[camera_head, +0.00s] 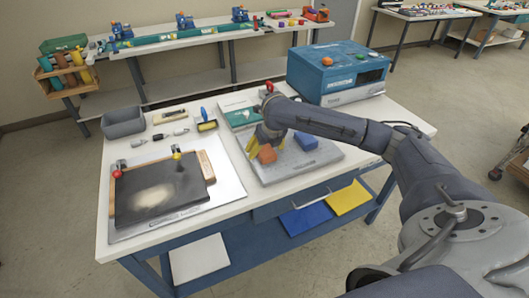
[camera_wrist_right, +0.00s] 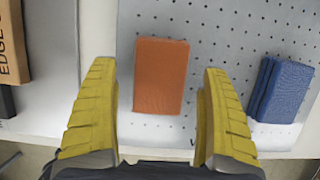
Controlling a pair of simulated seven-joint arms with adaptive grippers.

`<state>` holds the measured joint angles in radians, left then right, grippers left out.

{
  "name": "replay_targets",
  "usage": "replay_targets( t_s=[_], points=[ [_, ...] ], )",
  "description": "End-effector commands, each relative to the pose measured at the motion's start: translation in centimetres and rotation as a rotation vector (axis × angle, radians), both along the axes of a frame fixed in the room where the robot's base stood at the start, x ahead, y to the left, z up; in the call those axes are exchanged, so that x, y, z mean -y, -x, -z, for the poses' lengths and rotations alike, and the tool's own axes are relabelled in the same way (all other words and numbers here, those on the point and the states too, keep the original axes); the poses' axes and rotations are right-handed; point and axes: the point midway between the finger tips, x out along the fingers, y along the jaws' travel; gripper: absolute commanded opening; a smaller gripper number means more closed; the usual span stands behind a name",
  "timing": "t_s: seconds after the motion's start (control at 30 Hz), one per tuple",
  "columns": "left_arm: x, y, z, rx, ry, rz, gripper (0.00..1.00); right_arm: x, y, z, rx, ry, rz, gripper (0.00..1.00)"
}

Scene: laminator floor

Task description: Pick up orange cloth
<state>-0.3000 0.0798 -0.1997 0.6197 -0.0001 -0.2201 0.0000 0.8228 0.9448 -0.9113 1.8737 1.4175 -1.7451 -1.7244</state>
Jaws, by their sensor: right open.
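The orange cloth (camera_head: 266,154) is a small folded block lying on a grey perforated plate (camera_head: 290,172) on the white table. In the right wrist view the orange cloth (camera_wrist_right: 160,75) lies ahead, between the lines of the two yellow fingers. My right gripper (camera_head: 262,138) is open and empty, with its fingers spread to either side of the cloth in the picture. I cannot tell how high above the plate the fingertips are. My left gripper is not in view.
A blue folded cloth (camera_wrist_right: 283,90) lies on the same plate, right of the orange one. A blue machine (camera_head: 338,70) stands at the back right. A dark board with wooden edges (camera_head: 160,190) lies at left. A grey bin (camera_head: 124,122) and tools stand behind it.

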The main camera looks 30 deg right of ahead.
Motion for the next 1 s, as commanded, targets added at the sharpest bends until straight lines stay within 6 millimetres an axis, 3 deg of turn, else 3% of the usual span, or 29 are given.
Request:
replay_targets(
  t_s=[0.2, 1.0],
  points=[
    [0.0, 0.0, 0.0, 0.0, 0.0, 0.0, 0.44, 0.1, -0.4, 1.1, -0.001, 0.0, -0.001, 0.82],
    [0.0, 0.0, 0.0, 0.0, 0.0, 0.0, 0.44, 0.1, -0.4, 1.4, 0.001, 0.001, -0.001, 0.82]
  ],
)
